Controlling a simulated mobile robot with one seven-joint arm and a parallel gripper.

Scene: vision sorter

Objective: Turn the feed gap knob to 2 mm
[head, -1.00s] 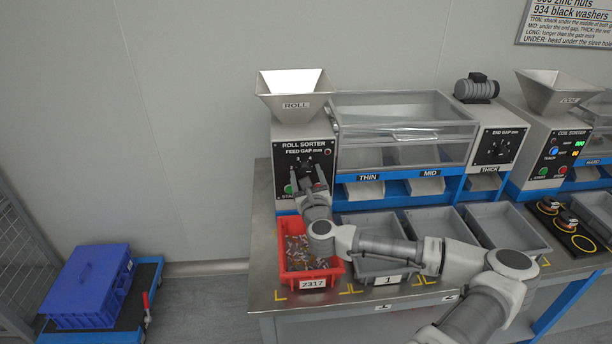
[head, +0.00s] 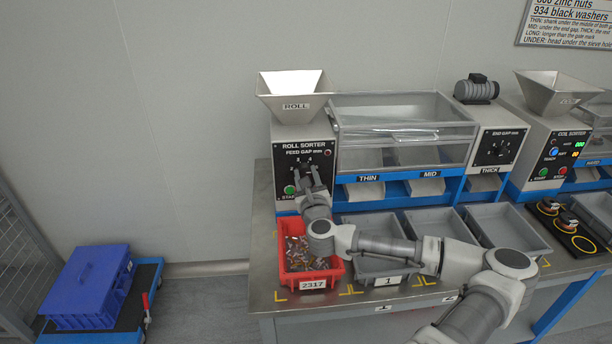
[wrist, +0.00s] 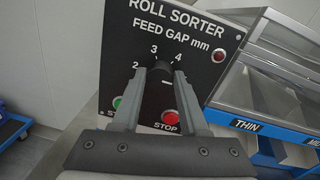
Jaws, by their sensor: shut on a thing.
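The feed gap knob (wrist: 159,72) is a small dark knob on the black ROLL SORTER panel (wrist: 205,60), seen in the wrist view between my fingertips. The numbers 2, 3 and 4 show around it, with 2 at its left, 3 at upper left and 4 at upper right. I cannot make out where its pointer stands. My gripper (wrist: 160,74) is shut on the knob, one finger on each side. In the head view my gripper (head: 309,171) is at the panel and covers most of the knob.
Below the knob are a red STOP button (wrist: 168,118) and a green START button (wrist: 118,102), close to my fingers. A red lamp (wrist: 218,56) is at upper right. A red bin (head: 287,262) of small parts stands under my wrist, beside a grey bin (head: 372,265).

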